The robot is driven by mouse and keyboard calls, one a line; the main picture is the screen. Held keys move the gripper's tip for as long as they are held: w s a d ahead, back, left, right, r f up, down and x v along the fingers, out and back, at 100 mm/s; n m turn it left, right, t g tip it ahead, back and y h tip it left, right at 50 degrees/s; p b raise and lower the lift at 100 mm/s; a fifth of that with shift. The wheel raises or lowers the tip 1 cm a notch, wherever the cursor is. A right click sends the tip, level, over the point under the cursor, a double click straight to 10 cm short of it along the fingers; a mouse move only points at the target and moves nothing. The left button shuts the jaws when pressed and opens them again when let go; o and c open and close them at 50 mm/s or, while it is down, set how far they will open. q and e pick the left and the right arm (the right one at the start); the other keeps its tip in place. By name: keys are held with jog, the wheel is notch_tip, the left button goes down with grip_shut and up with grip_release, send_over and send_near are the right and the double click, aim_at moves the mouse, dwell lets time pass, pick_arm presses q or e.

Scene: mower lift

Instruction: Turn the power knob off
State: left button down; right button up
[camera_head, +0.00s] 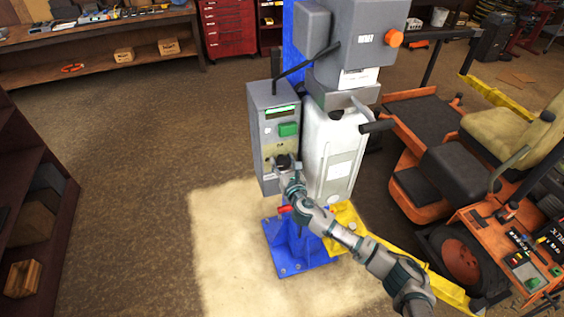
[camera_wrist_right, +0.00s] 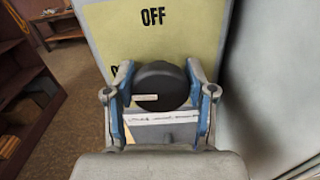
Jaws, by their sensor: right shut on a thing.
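The power knob is a round black knob (camera_wrist_right: 161,86) with a pale pointer mark on its left side, in the right wrist view. It sits on a yellow plate (camera_wrist_right: 190,32) with the word OFF above it. My right gripper (camera_wrist_right: 160,92) has a finger on each side of the knob and is shut on it. In the head view my right gripper (camera_head: 284,166) is at the lower front of the grey control box (camera_head: 259,140), where the knob (camera_head: 283,160) is partly hidden. The box has a green button and a small green display. My left gripper is not in view.
The box is beside a blue lift column (camera_head: 290,245) and a white tank (camera_head: 335,135). An orange mower (camera_head: 420,185) stands at right on yellow lift arms. A dark shelf (camera_head: 35,200) is at left. Open floor lies between the shelf and the box.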

jog(key=shift+f+m, duration=0.15)
jog(key=shift+m, duration=0.35)
jog(key=shift+d+f+m, duration=0.1)
jog(key=shift+m, duration=0.8)
jog(key=m, duration=0.5)
jog(key=shift+f, duration=0.15)
jog(key=m, duration=0.5)
jog(key=shift+d+f+m, duration=0.1)
jog(key=shift+f+m, duration=0.05)
jog(key=shift+m, duration=0.25)
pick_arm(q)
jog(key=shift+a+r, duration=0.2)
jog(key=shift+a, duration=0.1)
pick_arm(e)
jog(key=shift+f+m, duration=0.15)
jog(key=shift+m, duration=1.65)
jog(key=o, duration=1.1)
jog(key=shift+w, duration=0.1)
jog(key=shift+o, duration=0.2)
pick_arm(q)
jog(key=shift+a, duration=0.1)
pick_arm(e)
jog(key=shift+r, duration=0.2)
